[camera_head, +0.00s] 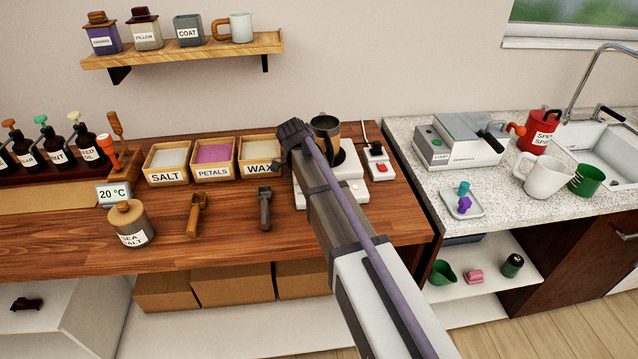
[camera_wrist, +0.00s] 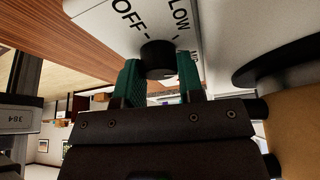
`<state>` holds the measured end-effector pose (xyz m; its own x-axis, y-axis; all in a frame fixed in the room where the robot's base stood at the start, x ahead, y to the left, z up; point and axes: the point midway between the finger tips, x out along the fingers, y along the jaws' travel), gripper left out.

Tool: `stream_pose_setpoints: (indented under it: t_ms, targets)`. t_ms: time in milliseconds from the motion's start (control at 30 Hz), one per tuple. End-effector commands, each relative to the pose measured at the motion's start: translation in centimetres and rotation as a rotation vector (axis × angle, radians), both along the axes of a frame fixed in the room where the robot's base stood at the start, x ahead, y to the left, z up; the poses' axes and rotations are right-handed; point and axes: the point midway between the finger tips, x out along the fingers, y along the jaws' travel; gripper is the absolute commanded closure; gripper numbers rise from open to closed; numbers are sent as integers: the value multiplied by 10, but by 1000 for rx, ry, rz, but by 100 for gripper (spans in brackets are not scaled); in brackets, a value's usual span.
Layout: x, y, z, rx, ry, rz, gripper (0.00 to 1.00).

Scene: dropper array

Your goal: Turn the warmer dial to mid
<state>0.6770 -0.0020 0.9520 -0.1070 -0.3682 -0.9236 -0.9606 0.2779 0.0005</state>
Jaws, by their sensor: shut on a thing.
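The warmer (camera_head: 358,192) is a white box on the wooden counter with a dark metal pitcher (camera_head: 326,125) on top. My arm crosses in front of it and hides the dial in the head view. In the wrist view the warmer's white face (camera_wrist: 105,14) shows OFF and LOW, with a further label partly cut off at right. The round black dial (camera_wrist: 157,55) sits between the two green fingers of my gripper (camera_wrist: 159,72), which is shut on it. I cannot make out where the dial points.
Boxes of salt (camera_head: 168,162), petals (camera_head: 212,158) and wax (camera_head: 262,155) stand left of the warmer. A small switch box with a red button (camera_head: 380,168) is close on its right. A thermometer display (camera_head: 113,194) and a sea salt jar (camera_head: 130,224) stand further left.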

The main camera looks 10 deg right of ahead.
Motion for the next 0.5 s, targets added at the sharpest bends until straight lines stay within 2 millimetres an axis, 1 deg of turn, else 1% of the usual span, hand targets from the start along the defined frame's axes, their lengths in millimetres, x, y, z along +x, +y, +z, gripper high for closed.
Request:
stream_pose_setpoints:
  t_ms: [200,500]
  targets:
    - [1,0,0,1,0,-82,88]
    - [0,0,0,1,-1,-116,88]
